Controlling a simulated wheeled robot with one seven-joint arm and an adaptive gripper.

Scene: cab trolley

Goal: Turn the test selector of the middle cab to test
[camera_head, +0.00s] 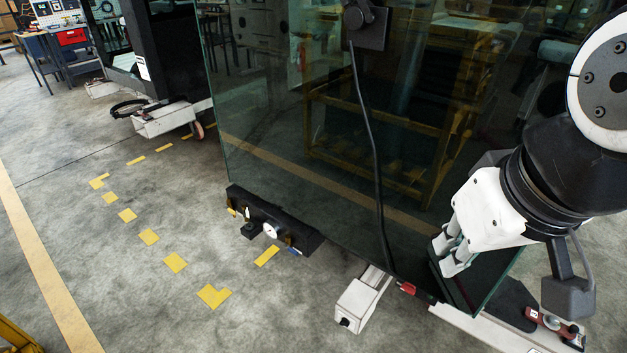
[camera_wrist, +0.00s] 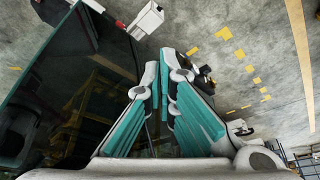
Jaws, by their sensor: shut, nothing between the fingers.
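A large dark glass panel (camera_head: 290,110) of the nearest cab fills the middle of the head view. It also shows at the left of the wrist view (camera_wrist: 25,70). A black block (camera_head: 305,238) with small fittings, one white and round, sits at the panel's lower left corner. A small red-and-grey fitting (camera_head: 553,322) lies low at the right. I cannot tell which part is the test selector. My gripper (camera_head: 441,257) is shut and empty, close to the panel's lower right part. Its teal-padded fingers show in the wrist view (camera_wrist: 159,64).
A white trolley foot (camera_head: 357,306) stands on the floor below the panel. Another cab (camera_head: 168,50) stands at the back left on a white trolley base (camera_head: 160,119). A black cable (camera_head: 372,150) hangs down the glass. Floor with yellow marks (camera_head: 149,236) is clear at the left.

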